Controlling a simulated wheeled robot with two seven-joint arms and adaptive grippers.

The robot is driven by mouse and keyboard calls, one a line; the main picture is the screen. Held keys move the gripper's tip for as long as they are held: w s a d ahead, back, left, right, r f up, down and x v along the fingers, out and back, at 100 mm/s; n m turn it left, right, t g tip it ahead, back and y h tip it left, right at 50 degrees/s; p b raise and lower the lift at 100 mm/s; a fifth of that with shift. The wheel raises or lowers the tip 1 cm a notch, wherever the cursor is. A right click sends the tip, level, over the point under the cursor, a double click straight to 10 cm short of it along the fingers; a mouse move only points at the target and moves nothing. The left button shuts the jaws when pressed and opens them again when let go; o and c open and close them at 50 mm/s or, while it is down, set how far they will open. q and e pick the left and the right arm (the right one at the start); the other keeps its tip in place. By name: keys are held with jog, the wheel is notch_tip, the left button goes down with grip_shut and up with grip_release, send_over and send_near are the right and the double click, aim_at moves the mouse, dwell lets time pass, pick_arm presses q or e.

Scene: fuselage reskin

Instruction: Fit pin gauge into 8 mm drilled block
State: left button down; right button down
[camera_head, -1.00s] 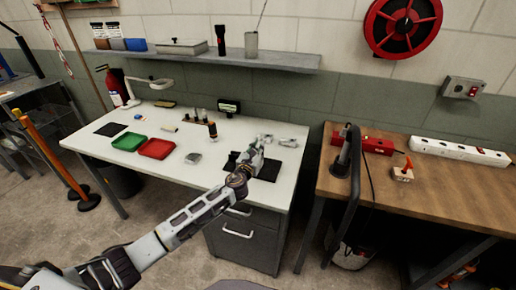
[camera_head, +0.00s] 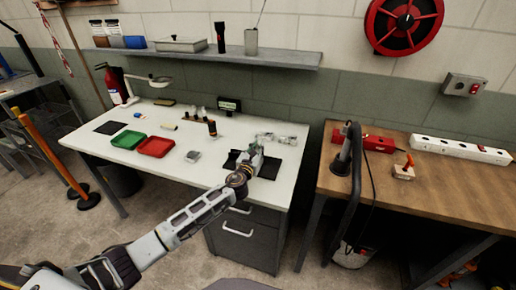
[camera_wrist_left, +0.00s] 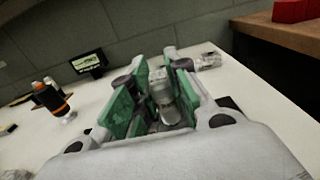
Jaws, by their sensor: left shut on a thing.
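My left gripper (camera_head: 261,146) is over the right part of the white table, above a black mat (camera_head: 268,168). In the left wrist view its green-padded fingers (camera_wrist_left: 158,85) are closed around a grey metal thing (camera_wrist_left: 163,92), which looks round; I cannot tell for sure that it is the pin gauge. A silver-grey piece (camera_head: 289,141) lies just beyond the gripper and also shows past the fingers in the wrist view (camera_wrist_left: 207,60). A small grey block (camera_head: 192,157) sits left of the gripper; its hole is too small to make out. My right gripper is not in view.
A red tray (camera_head: 155,147) and a green tray (camera_head: 128,140) are on the table's left half. A dark cylinder with an orange band (camera_head: 212,128) and a small display (camera_head: 229,105) stand at the back. A wooden bench (camera_head: 450,200) is at right.

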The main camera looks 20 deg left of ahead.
pick_arm(q)
jog(key=shift+f+b, duration=0.3)
jog(key=shift+f, duration=0.1)
jog(key=c, duration=1.3)
grip_release()
jog(key=shift+s, duration=0.2)
jog(key=shift+s+a+p, duration=0.1)
jog(key=shift+s+p, duration=0.7)
jog(key=shift+s, duration=1.5)
jog(key=shift+s, duration=0.1)
